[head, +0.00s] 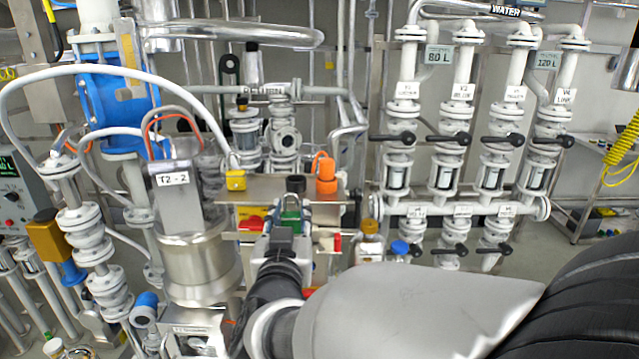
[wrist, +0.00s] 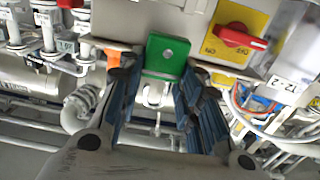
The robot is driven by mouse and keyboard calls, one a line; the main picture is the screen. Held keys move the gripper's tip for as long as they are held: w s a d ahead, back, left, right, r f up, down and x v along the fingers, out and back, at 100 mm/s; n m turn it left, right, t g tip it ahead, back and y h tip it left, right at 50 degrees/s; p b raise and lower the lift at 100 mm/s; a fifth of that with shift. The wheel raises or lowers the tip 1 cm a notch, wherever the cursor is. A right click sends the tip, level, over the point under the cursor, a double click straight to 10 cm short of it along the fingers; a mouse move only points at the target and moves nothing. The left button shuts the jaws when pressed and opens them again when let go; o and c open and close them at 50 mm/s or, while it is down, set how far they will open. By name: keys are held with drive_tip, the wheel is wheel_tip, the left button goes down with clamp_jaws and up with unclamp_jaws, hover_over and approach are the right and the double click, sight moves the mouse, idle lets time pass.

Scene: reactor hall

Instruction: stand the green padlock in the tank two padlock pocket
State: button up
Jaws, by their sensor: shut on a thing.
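The green padlock (head: 291,216) is between the fingers of my gripper (head: 286,233), in front of the metal panel beside the tank labelled T2-2 (head: 193,258). In the wrist view the green padlock (wrist: 165,57) shows its flat green body between the two dark ribbed fingers of my gripper (wrist: 158,75), which is shut on it. Its shackle is clear in the head view and points up. I cannot make out the tank two padlock pocket with certainty in either view.
A metal shelf (head: 258,191) stands just behind, with a yellow padlock (head: 235,180), a black item (head: 296,184) and an orange item (head: 326,178). A red rotary switch (wrist: 237,37) on a yellow plate is close beside the fingers. Pipes and valves (head: 462,140) fill the right.

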drive_tip(key=shift+s+d+f, duration=0.1)
drive_tip(key=shift+s+f, duration=0.1)
drive_tip(key=shift+f, duration=0.25)
drive_tip(key=shift+f+b, duration=2.65)
drive_tip(key=shift+f, duration=0.4)
drive_tip(key=shift+f+b, duration=0.45)
drive_tip(key=shift+b, duration=0.05)
